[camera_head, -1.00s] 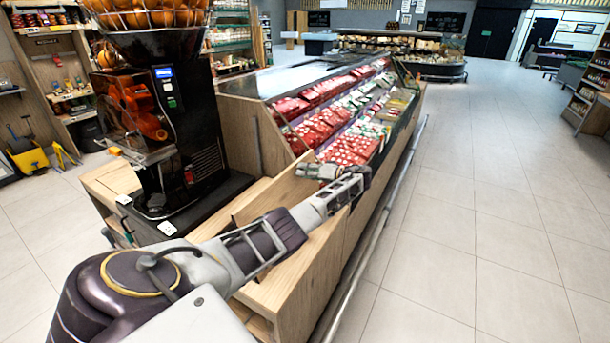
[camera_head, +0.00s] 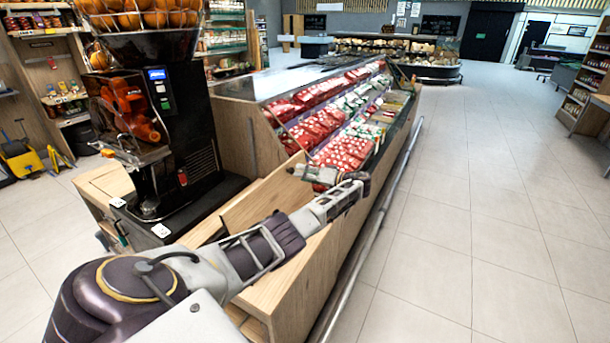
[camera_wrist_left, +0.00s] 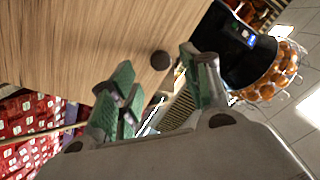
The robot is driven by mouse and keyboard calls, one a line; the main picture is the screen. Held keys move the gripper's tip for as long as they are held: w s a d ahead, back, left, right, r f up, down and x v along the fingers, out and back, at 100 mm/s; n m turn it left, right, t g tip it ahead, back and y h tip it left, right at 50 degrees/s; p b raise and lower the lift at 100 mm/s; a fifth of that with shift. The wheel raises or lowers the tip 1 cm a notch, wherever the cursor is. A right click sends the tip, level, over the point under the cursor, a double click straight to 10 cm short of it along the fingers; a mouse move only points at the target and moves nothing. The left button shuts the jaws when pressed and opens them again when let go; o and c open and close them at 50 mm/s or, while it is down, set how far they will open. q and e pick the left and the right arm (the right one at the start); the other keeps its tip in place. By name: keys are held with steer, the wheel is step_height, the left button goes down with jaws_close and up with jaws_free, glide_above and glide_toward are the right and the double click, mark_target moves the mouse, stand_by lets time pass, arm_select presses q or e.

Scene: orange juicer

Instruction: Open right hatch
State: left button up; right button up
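The orange juicer (camera_head: 165,110), black with a basket of oranges on top, stands on a wooden counter at the left of the head view. My left gripper (camera_head: 312,175) is over the counter's wooden box section, right of the juicer. In the left wrist view the left gripper (camera_wrist_left: 158,78) has its green-padded fingers apart, with nothing between them. A wooden panel (camera_wrist_left: 90,40) with a dark round knob or hole (camera_wrist_left: 160,60) is in front of the fingertips. I cannot tell whether this panel is the right hatch. My right gripper is not in view.
A refrigerated display (camera_head: 335,125) with red packages stands beyond my left gripper. A metal rail (camera_head: 375,240) runs low along the counter's right side. The tiled floor (camera_head: 480,220) at the right is clear. Yellow cleaning gear (camera_head: 25,160) stands at the far left.

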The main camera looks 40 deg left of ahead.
arm_select(q)
steer(key=v, duration=1.2)
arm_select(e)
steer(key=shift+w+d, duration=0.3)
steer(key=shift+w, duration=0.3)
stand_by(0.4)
